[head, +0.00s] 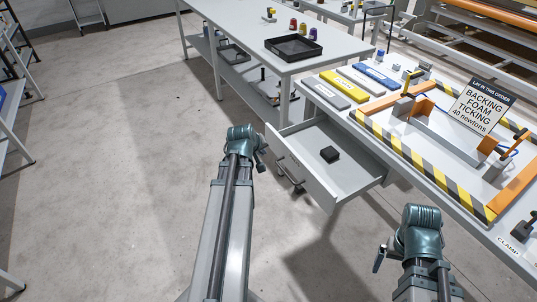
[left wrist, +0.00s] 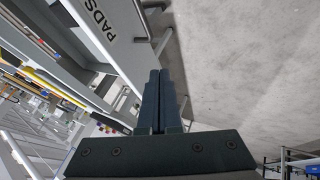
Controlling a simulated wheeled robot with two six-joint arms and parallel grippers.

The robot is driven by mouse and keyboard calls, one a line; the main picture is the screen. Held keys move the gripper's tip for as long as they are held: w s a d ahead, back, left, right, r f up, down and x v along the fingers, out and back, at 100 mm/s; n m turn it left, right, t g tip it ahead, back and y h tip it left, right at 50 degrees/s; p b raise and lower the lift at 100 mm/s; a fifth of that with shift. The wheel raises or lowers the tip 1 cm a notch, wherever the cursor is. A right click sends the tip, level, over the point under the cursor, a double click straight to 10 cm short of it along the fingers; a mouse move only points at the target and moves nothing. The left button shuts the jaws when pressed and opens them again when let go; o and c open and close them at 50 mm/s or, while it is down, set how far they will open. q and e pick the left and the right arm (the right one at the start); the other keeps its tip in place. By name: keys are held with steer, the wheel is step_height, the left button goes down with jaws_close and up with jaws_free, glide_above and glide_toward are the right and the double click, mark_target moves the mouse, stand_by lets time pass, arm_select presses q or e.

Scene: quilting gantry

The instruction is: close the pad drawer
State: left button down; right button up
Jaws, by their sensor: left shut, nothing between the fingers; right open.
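The pad drawer (head: 357,178) stands pulled out from under the table at the right in the head view. A small black pad (head: 329,154) lies inside it. Its bar handle (head: 290,172) is on the front panel, facing left. In the left wrist view the drawer front (left wrist: 105,35) shows the word PADS. My left gripper (head: 263,160) is just left of the drawer front. Its fingers (left wrist: 160,78) are shut and empty; whether they touch the front cannot be told. My right gripper (head: 379,259) is open, low in front of the table and apart from the drawer.
The table (head: 516,214) carries a striped frame (head: 440,172), a sign (head: 479,106), clamps and coloured slabs (head: 344,86). A second table (head: 235,29) with a black tray (head: 293,47) stands behind. The floor left of the drawer is clear.

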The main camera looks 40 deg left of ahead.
arm_select(q)
steer(key=shift+w+f+b, duration=1.25)
steer(key=shift+w+f, duration=0.05)
steer(key=shift+w, duration=0.3)
steer(key=shift+w+f+b, duration=1.2)
steer(key=shift+w+f, duration=0.15)
steer(key=shift+w, duration=0.2)
steer(key=shift+w+f+b, duration=1.25)
steer(key=shift+w+f, duration=0.05)
steer(key=shift+w, duration=0.3)
glide_above(327, 141)
steer(key=shift+s+a, duration=0.15)
steer(key=shift+s, duration=0.1)
steer(key=shift+w, duration=0.3)
steer(key=shift+w+d+r, duration=0.1)
steer(key=shift+d, duration=0.1)
